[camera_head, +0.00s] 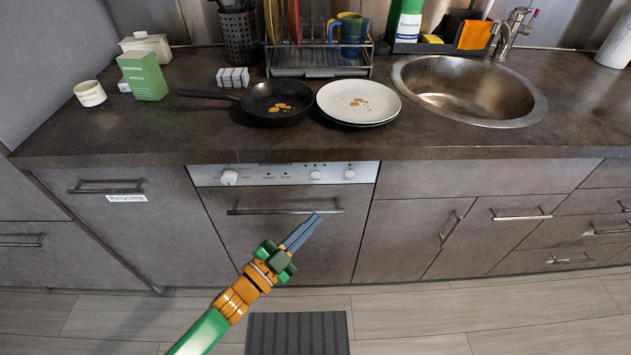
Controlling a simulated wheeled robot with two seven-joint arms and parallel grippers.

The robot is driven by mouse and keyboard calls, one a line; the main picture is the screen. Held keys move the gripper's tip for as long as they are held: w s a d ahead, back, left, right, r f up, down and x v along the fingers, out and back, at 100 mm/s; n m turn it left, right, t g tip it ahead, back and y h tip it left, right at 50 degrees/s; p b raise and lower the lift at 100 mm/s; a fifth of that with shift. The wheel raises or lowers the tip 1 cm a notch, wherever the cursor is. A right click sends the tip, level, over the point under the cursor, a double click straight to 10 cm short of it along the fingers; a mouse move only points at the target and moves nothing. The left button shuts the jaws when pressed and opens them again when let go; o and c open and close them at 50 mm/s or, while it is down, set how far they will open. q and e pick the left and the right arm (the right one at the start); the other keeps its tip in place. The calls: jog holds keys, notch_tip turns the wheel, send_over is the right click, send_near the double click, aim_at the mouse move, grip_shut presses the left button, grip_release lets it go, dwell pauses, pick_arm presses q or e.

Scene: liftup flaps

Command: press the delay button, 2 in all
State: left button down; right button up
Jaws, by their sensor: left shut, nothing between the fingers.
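The dishwasher (270,245) is built into the counter front, with its door closed and a bar handle (250,211) across it. I cannot tell which control is the delay button. My left gripper (308,226) is shut and empty, in front of the door near the right end of the handle and below the panel. My right gripper is out of view.
The countertop (200,135) overhangs just above the panel. On it are a frying pan (285,89), stacked plates (340,92), a dish rack (310,71) and a sink (455,90). Drawer handles (105,188) stick out on either side. A dark mat (298,335) lies on the floor.

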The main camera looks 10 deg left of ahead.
aim_at(315, 174)
pick_arm(q)
jog(key=shift+s+d+r+m+h, duration=0.1)
jog(key=shift+d+r+m+h, duration=0.1)
jog(key=shift+r, duration=0.2)
jog(key=shift+d+r+m+h, duration=0.1)
jog(key=shift+r+m+h, duration=0.1)
jog(key=shift+r, duration=0.15)
jog(key=shift+w+a+b, duration=0.35)
jog(key=shift+w+b, duration=0.4)
jog(key=shift+w, duration=0.7)
jog(key=shift+w+a+b, duration=0.35)
jog(key=shift+w+b, duration=0.45)
jog(key=shift+w, duration=0.65)
jog(key=shift+w+a+b, duration=0.35)
jog(key=shift+w+b, duration=0.4)
jog(key=shift+w, duration=0.7)
jog(key=shift+w+f, duration=0.1)
jog(key=shift+w, duration=0.3)
